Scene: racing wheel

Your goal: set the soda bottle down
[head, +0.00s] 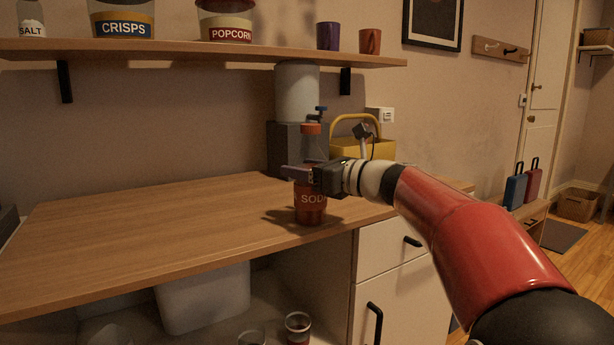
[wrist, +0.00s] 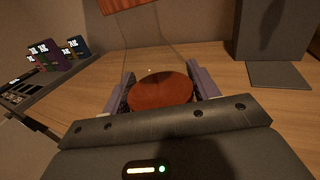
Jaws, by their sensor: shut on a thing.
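The soda bottle (head: 310,205) is orange-brown with a "SODA" label and an orange cap, and it is upright at the right part of the wooden counter (head: 150,215), near its front edge. My gripper (head: 308,172) is shut around the bottle's upper body from the right side. In the wrist view the bottle (wrist: 160,91) sits between my two finger pads, one on each side. The bottle's base is at or just above the counter top; I cannot tell if it touches. My gripper hides part of the bottle.
A grey dispenser (head: 290,148) and a yellow basket (head: 350,149) stand behind the bottle. A shelf (head: 200,48) with jars and cups hangs above. The counter's left and middle are clear. Drawers (head: 385,250) are below on the right.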

